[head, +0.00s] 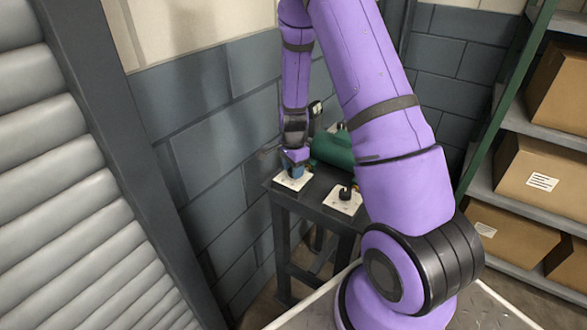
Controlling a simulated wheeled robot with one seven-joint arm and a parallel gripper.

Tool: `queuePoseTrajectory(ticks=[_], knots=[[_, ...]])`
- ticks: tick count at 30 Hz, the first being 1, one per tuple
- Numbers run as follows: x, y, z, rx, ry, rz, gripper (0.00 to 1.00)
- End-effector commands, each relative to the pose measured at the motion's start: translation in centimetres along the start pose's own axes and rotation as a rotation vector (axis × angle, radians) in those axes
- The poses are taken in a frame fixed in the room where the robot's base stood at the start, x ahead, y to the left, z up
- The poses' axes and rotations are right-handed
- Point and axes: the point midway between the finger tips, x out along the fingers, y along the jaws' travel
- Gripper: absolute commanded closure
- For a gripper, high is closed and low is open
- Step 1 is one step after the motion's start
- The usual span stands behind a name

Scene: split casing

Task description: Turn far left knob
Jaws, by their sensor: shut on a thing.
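My gripper (293,168) is at the left end of the small dark table and points down over the left white plate (287,183). It is shut on the knob at that plate, which the fingers mostly hide. A second white plate (341,205) lies to the right and carries a black knob (346,191), apart from my gripper. A dark green rounded casing (331,147) lies behind the plates, partly hidden by my arm. How far the held knob is turned cannot be told.
The dark table (311,196) stands against a grey block wall (215,150). A dark upright part with a pale patch (315,112) rises behind the casing. Shelves with cardboard boxes (541,180) stand at the right, and a ribbed grey shutter (60,190) at the left.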

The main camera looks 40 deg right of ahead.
Motion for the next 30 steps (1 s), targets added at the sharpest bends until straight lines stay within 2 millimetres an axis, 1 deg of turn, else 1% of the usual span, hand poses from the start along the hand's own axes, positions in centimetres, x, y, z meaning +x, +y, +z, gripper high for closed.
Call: queuePoseTrajectory(ticks=[30], knots=[[-0.05, -0.06, -0.06, -0.963, 0.001, -0.002, 0.84]])
